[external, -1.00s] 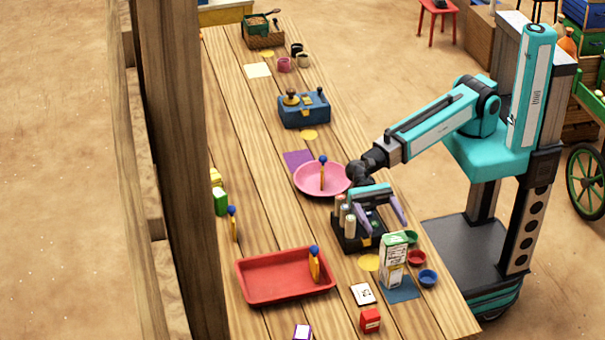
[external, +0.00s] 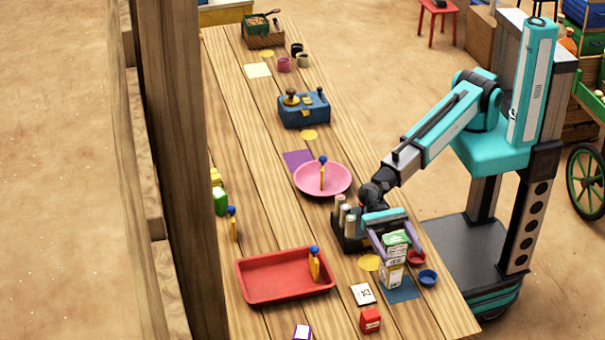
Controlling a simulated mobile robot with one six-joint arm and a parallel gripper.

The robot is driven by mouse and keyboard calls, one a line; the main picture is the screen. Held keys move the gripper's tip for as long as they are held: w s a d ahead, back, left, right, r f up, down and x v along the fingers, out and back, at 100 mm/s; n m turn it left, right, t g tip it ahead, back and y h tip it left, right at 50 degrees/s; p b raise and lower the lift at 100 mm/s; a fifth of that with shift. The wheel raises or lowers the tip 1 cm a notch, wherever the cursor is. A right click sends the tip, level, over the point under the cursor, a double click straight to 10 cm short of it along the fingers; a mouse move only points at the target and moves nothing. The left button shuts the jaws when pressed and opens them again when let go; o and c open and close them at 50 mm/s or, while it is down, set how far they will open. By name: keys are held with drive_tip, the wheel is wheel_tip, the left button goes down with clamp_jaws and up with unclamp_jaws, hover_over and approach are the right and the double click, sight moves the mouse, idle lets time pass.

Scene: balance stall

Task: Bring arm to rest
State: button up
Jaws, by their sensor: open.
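My gripper (external: 396,253) is open, with its purple fingers spread on either side of the upper part of a green and white carton (external: 394,266). The carton stands upright near the front right of the wooden table. I cannot tell whether the fingers touch it. My arm reaches from its column at the right, down and left over the table edge. The gripper partly hides a dark holder (external: 347,240) with several light cylinders in it.
The carton stands by a blue mat (external: 403,291). Red (external: 417,257) and blue (external: 428,277) bowls are close at right. A red tray (external: 262,296) holds a blue-topped yellow piece; a pink plate (external: 310,192) holds another. A blue scale-like box (external: 304,109) stands farther back.

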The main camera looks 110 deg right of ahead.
drive_tip(key=shift+r+b, duration=0.45)
drive_tip(key=shift+r, duration=2.2)
drive_tip(key=shift+f, duration=0.1)
drive_tip(key=shift+f+p, duration=0.4)
drive_tip(key=shift+f, duration=2.05)
drive_tip(key=shift+d+f, duration=0.15)
drive_tip(key=shift+d, duration=0.55)
